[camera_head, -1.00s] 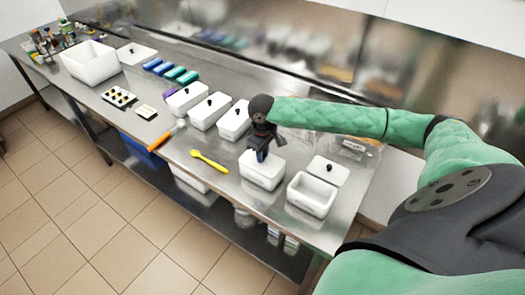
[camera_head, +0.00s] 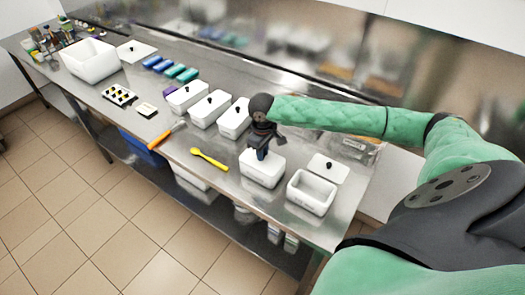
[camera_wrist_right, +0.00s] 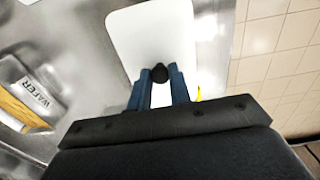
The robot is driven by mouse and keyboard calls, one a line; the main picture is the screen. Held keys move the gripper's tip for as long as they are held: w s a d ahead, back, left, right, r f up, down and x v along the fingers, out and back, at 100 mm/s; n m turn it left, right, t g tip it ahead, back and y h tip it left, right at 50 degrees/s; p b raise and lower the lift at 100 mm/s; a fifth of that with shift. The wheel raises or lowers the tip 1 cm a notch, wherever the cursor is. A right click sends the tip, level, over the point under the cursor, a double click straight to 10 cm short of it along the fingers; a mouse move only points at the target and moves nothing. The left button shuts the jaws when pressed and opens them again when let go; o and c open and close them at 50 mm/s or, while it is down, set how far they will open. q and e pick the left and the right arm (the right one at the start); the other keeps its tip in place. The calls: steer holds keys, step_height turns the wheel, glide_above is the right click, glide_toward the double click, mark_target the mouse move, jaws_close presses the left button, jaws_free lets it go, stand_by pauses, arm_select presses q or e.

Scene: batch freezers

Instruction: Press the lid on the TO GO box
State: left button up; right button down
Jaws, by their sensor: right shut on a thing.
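My right gripper (camera_head: 262,152) points down over a white box (camera_head: 262,172) near the front edge of the steel table. In the right wrist view, the blue fingers (camera_wrist_right: 159,80) are shut on the black knob (camera_wrist_right: 159,73) of a white lid (camera_wrist_right: 150,35). The lid appears to lie on top of that box; whether it is fully seated I cannot tell. No TO GO label is readable on any box. My left gripper is not in view.
An open white box (camera_head: 311,194) stands to the right, with a loose lid (camera_head: 328,168) behind it. Several lidded boxes (camera_head: 234,121) stand to the left. A yellow spoon (camera_head: 209,159) lies in front. A WAFER container (camera_wrist_right: 36,97) shows in the wrist view.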

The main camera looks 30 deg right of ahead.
steer(key=shift+r+p, duration=0.1)
steer(key=shift+p, duration=0.85)
stand_by(0.8)
steer(key=shift+f+p, duration=0.25)
steer(key=shift+p, duration=0.25)
stand_by(0.9)
steer(key=shift+p, duration=0.55)
stand_by(0.5)
stand_by(0.4)
steer(key=c, duration=0.7)
jaws_free()
steer(key=shift+r+p, duration=0.75)
steer(key=shift+r, duration=2.75)
